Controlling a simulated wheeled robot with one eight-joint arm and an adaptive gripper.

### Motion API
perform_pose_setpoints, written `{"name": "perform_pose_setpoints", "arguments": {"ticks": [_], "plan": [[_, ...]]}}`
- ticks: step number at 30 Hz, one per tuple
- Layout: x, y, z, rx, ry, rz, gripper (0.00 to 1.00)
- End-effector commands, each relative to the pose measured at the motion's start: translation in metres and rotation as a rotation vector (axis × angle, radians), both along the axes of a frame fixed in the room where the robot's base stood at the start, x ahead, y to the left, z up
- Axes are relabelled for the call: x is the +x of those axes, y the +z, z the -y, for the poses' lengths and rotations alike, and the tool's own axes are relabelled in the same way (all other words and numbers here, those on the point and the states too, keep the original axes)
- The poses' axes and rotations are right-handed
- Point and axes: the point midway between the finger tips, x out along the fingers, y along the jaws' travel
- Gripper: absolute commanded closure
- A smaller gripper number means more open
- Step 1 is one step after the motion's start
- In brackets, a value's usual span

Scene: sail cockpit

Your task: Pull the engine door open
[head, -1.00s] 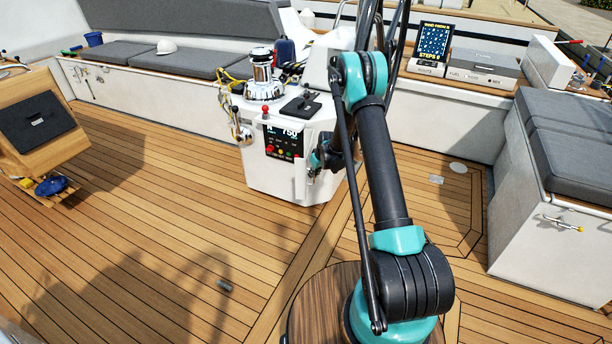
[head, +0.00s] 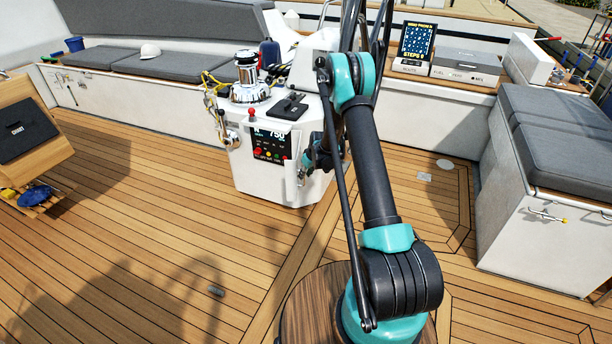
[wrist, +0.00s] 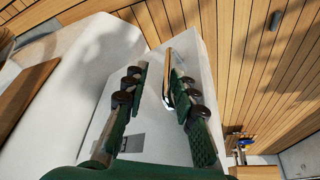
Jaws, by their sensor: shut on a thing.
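The white console (head: 262,181) stands mid-deck with a lit display panel. A narrow white panel, which looks like the engine door (head: 291,184), stands out at its right front side, seemingly ajar; my arm partly hides that side. My gripper (head: 308,156) is at this side, small and partly hidden behind my arm. In the wrist view my gripper (wrist: 156,72) has its fingers on both sides of a shiny metal handle (wrist: 168,92) by the edge of a white panel (wrist: 198,62). It is shut on the handle; the exact contact is hard to see.
A grey-cushioned bench (head: 540,240) with a small front handle stands at right. A tilted wooden box (head: 38,143) is at left. A long seat (head: 180,62) runs along the back. The teak deck (head: 130,230) in front of the console is mostly clear.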

Motion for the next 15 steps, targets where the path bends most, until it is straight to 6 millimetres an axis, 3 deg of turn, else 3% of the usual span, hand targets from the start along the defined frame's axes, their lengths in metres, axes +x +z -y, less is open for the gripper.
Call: {"name": "perform_pose_setpoints", "arguments": {"ticks": [8,15], "plan": [[-0.002,0.017,0.004,0.001,-0.003,0.007,0.83],[-0.017,0.058,0.012,0.003,-0.003,0.007,0.83]]}}
